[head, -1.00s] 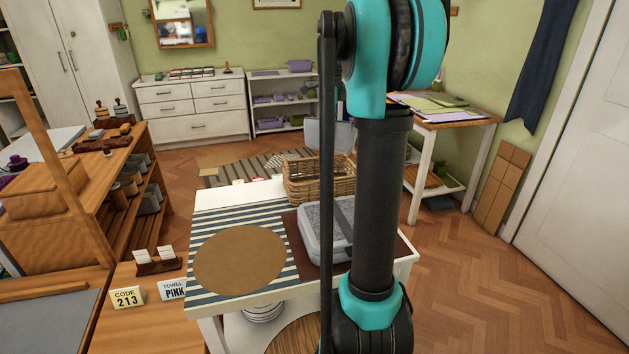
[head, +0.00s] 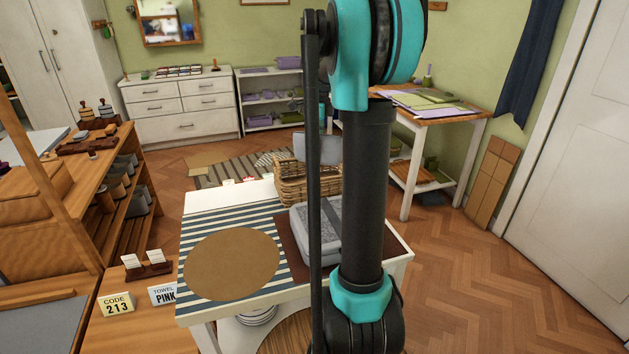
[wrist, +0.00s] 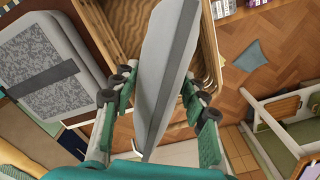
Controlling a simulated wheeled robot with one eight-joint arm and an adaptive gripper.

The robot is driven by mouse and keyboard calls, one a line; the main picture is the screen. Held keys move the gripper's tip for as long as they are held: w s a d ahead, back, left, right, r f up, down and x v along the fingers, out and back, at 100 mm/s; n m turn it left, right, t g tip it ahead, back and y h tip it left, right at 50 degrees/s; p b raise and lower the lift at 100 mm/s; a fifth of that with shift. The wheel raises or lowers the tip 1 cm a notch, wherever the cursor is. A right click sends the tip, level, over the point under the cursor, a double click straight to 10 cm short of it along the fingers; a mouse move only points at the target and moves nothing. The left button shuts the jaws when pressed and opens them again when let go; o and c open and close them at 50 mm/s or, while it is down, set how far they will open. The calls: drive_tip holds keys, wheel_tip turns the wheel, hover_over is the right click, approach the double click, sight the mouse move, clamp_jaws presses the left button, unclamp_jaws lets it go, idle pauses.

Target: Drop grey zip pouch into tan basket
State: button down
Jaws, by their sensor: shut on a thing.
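The grey zip pouch (wrist: 165,65) stands edge-on between the fingers of my gripper (wrist: 158,88) in the wrist view. My gripper is shut on it. The tan basket (wrist: 207,60) lies beyond the pouch in that view, with its woven inside showing on both sides. In the head view the basket (head: 292,190) is at the far end of the white table, partly behind my arm. The grey pouch (head: 312,149) shows just above the basket's far side. My gripper is hidden in the head view.
A grey hard case (head: 327,240) lies on a dark mat close in front of the basket; it also shows in the wrist view (wrist: 45,75). A round brown mat (head: 232,264) and striped cloth (head: 200,228) cover the table's left. Clear floor lies right.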

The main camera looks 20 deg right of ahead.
drive_tip(key=c, duration=0.7)
unclamp_jaws()
drive_tip(key=shift+c, duration=0.2)
wheel_tip(320, 180, up, 12)
drive_tip(key=shift+f, duration=0.1)
